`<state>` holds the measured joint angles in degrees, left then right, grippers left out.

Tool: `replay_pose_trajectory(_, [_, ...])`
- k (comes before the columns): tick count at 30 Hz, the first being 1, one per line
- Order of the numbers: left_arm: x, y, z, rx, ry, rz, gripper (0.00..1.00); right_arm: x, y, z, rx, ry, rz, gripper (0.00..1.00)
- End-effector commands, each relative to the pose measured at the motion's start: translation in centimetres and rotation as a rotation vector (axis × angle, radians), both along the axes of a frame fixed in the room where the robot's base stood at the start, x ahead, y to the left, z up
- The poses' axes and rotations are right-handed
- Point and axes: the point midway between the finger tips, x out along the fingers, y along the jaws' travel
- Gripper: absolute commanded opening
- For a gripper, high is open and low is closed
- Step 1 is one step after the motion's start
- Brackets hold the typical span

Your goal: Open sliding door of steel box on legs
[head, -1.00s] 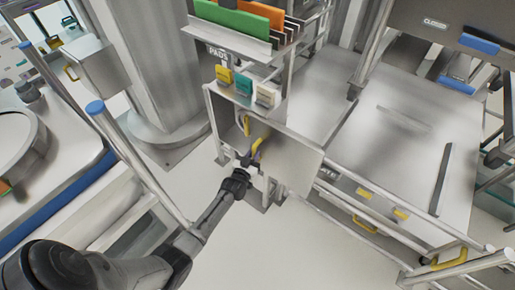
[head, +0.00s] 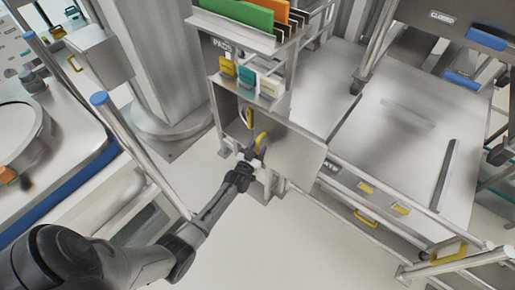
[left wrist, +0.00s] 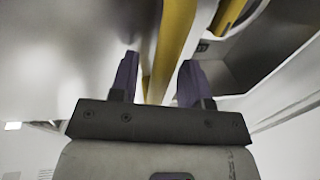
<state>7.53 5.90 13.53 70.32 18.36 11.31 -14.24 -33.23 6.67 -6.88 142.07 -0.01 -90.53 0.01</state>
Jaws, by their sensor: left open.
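The steel box (head: 293,150) stands on legs near the middle of the head view, with its sliding door panel at the front. A yellow handle (head: 261,138) is on the panel, and another yellow piece (head: 249,118) shows inside the box opening at left. My left gripper (head: 250,155) is at the door's left edge by the handle. In the left wrist view my left gripper (left wrist: 157,85) is open, with a yellow bar (left wrist: 170,45) running between its two purple fingers. I cannot tell whether the fingers touch it. My right gripper is not in view.
A rack with green and orange panels (head: 240,14) and several small coloured blocks (head: 246,76) is above the box. A steel cart (head: 395,140) stands to the right. A column (head: 145,70) and a blue-edged bench (head: 80,185) are at left. Floor is open below the box.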

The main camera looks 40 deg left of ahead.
Motion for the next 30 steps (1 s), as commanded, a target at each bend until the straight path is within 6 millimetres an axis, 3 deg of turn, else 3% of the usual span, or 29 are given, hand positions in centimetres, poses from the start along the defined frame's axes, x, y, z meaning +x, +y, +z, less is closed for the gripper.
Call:
replay_pose_trajectory(5, [-1.5,-0.5,0.0,-0.001,0.002,0.000,0.43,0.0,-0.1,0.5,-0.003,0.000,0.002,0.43])
replay_pose_trajectory(21, [-10.8,-3.5,0.0,-0.001,0.002,0.000,0.43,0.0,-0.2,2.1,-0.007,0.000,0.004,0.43])
replay_pose_trajectory(30, [-13.0,-4.2,0.0,-0.001,0.000,0.000,0.43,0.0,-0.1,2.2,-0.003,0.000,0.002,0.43])
